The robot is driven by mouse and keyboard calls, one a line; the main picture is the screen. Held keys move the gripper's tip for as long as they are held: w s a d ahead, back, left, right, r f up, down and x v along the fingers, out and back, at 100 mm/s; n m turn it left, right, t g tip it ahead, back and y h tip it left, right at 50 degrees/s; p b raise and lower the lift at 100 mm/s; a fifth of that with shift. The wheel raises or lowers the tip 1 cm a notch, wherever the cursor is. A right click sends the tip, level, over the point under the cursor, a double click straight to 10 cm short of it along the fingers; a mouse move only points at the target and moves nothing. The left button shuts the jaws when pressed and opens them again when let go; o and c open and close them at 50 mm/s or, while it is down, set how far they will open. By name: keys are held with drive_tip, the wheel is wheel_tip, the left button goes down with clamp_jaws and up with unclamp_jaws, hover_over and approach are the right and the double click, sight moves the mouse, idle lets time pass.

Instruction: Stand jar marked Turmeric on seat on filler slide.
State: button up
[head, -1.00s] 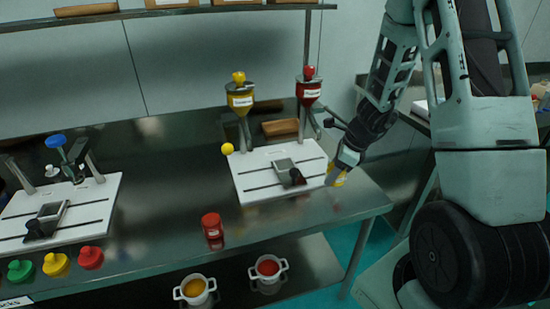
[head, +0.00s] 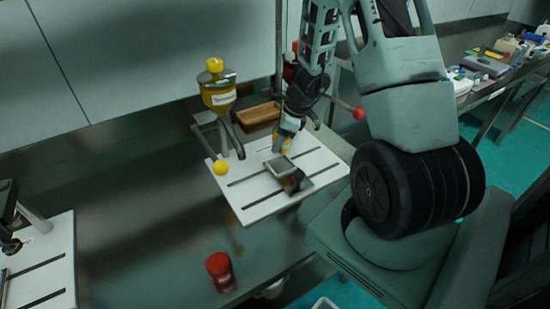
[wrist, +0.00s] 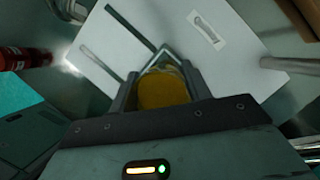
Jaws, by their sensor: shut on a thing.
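My gripper (head: 286,134) is shut on a jar with yellow contents (head: 284,146), low over the back part of the white board (head: 242,194). I cannot read a mark on the jar. In the wrist view the jar (wrist: 160,92) sits between the fingers of my gripper (wrist: 160,88), its yellow top facing the camera. The square grey seat (head: 280,166) on the slide lies just in front of the jar in the head view, with a dark block (head: 295,182) beside it. Whether the jar touches the board is unclear.
A yellow hopper (head: 218,97) with a spout stands at the board's back left, with a yellow ball knob (head: 221,168) nearby. A red hopper is mostly hidden behind my arm. A red-lidded jar (head: 220,271) stands in front.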

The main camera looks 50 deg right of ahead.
wheel_tip(320, 180, down, 7)
drive_tip(key=shift+r+b, duration=0.15)
drive_tip(key=shift+b, duration=0.55)
drive_tip(key=o, duration=1.1)
drive_tip(key=shift+c, duration=0.2)
